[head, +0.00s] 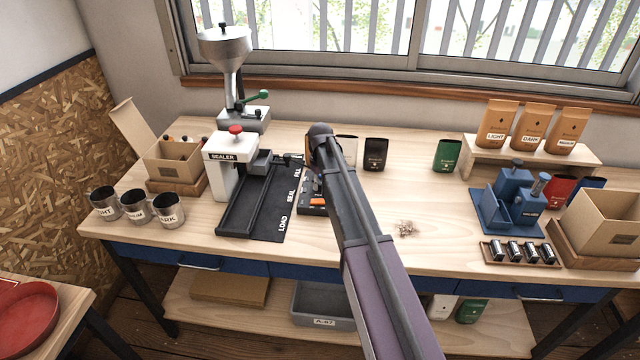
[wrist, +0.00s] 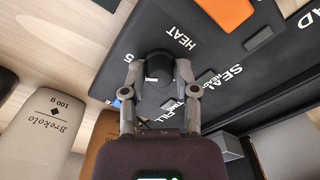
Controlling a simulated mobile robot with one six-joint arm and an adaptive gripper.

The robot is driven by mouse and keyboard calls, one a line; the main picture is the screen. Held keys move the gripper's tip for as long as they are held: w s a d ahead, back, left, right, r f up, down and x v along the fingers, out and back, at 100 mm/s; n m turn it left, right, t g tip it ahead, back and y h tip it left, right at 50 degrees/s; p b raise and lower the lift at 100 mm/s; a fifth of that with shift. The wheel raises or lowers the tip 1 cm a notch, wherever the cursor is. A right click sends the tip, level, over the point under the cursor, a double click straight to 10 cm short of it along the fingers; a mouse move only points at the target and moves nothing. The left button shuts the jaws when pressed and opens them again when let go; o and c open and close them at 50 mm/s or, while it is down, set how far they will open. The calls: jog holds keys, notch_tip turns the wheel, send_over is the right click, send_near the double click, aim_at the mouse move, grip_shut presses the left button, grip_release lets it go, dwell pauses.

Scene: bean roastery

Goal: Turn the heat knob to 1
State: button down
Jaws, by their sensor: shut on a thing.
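The heat knob (wrist: 158,66) is a round black knob on the black control panel (wrist: 215,60), beside the printed word HEAT. My gripper (wrist: 159,76) has its two fingers closed on opposite sides of the knob in the wrist view. A 5 is printed left of the knob; other dial numbers and the pointer setting cannot be read. In the head view the panel (head: 313,210) shows partly behind my arm, and the knob and fingers are hidden.
The panel's orange button (head: 317,201) is close by. The sealer (head: 232,165) and its black LOAD–SEAL–FILL track (head: 255,215) lie to the left. Dark (head: 376,153) and green (head: 447,154) bags stand behind to the right. The table's front middle is mostly clear.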

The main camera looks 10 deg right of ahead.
jog(key=n, duration=0.5)
jog(key=shift+n, duration=0.4)
jog(key=n, duration=0.5)
jog(key=shift+s+n, duration=0.1)
jog(key=shift+n, duration=0.2)
jog(key=n, duration=1.2)
jog(key=shift+c, duration=1.8)
grip_release()
